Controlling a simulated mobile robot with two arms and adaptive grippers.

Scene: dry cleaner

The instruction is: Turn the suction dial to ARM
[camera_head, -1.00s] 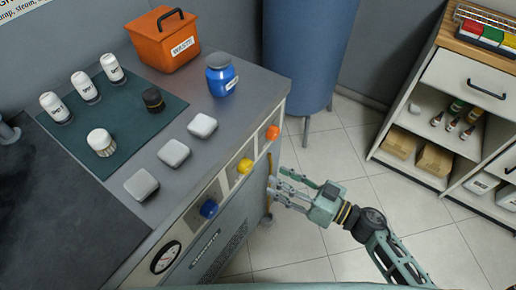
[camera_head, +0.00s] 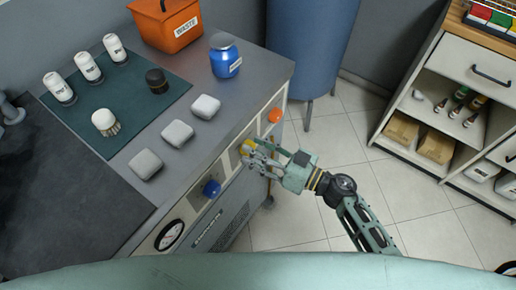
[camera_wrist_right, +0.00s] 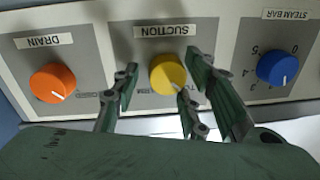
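The yellow suction dial (camera_head: 246,147) sits on the machine's front panel, under a SUCTION label (camera_wrist_right: 166,31) in the right wrist view. In that view the dial (camera_wrist_right: 166,73) has a white mark pointing to the lower right. Small lettering beside it is partly hidden by my fingers and too small to read surely. My right gripper (camera_head: 254,157) is in front of the dial. In the wrist view its fingers (camera_wrist_right: 160,82) are spread, left and right of the dial, with a gap on the left; contact on the right cannot be told. My left gripper is not in view.
An orange drain dial (camera_wrist_right: 53,83) and a blue steam bar dial (camera_wrist_right: 278,68) flank the suction dial. A pressure gauge (camera_head: 169,235) is lower on the panel. The counter above holds grey blocks, bottles and an orange waste box (camera_head: 166,24).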

